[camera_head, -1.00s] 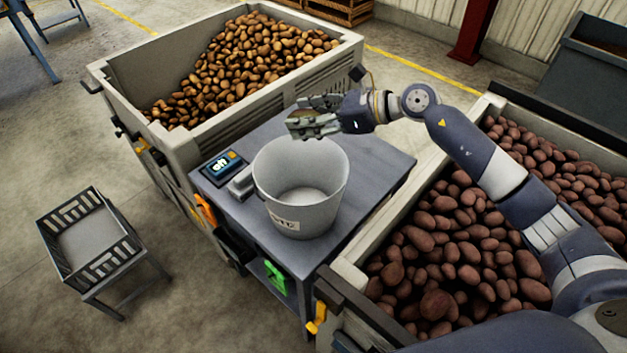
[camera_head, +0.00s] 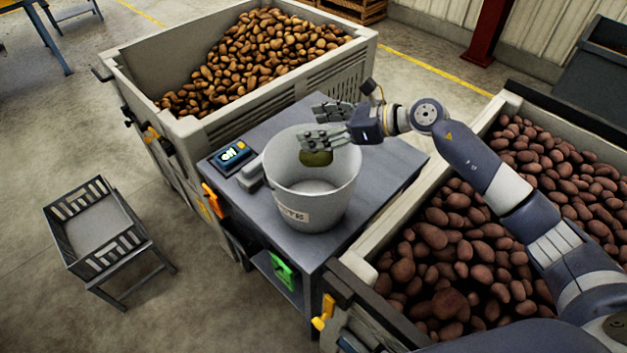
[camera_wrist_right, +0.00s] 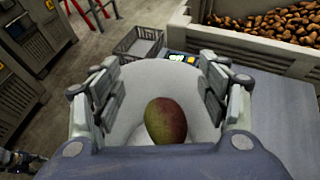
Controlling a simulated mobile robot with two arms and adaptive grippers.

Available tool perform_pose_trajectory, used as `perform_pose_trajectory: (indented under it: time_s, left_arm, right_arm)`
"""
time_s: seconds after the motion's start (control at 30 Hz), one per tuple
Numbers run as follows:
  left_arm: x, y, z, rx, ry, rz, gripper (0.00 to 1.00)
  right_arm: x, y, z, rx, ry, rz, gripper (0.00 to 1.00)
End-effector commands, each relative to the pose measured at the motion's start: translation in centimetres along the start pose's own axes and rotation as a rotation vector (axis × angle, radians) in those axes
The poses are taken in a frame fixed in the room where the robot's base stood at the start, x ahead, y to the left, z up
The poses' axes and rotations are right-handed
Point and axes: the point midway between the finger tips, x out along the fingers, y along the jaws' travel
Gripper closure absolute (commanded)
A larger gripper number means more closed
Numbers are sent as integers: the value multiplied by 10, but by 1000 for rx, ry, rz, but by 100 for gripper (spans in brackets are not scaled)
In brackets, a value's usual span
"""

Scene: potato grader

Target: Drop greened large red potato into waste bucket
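The greened large red potato (camera_head: 316,158) hangs in the air at the mouth of the white waste bucket (camera_head: 313,205), just below my right gripper (camera_head: 316,125). In the right wrist view the potato (camera_wrist_right: 166,121) is reddish with a green tint. It shows between and beyond the spread fingers, with clear gaps on both sides. My right gripper is open above the bucket. The bucket stands upright on the grey table (camera_head: 385,165).
A scale with a lit display (camera_head: 233,155) sits left of the bucket. A crate of brown potatoes (camera_head: 150,75) stands behind, and a crate of red potatoes (camera_head: 405,215) at the right.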

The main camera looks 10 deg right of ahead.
Motion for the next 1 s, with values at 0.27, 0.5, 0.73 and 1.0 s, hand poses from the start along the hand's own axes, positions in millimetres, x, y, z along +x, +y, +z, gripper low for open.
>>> perform_pose_trajectory:
  time_s: [0.27,0.5,0.73,1.0]
  left_arm:
    - [0,-4,11,-3,-16,-5,60]
    - [0,-4,10,-4,-15,-5,60]
    - [0,-3,9,-3,-13,-4,60]
    - [0,-2,8,-3,-12,-3,60]
  right_arm:
    - [0,0,-1,0,2,1,26]
    - [-20,-1,-2,0,4,-3,26]
    - [-68,0,-2,-2,5,-3,26]
    - [-111,0,-1,0,3,-2,26]
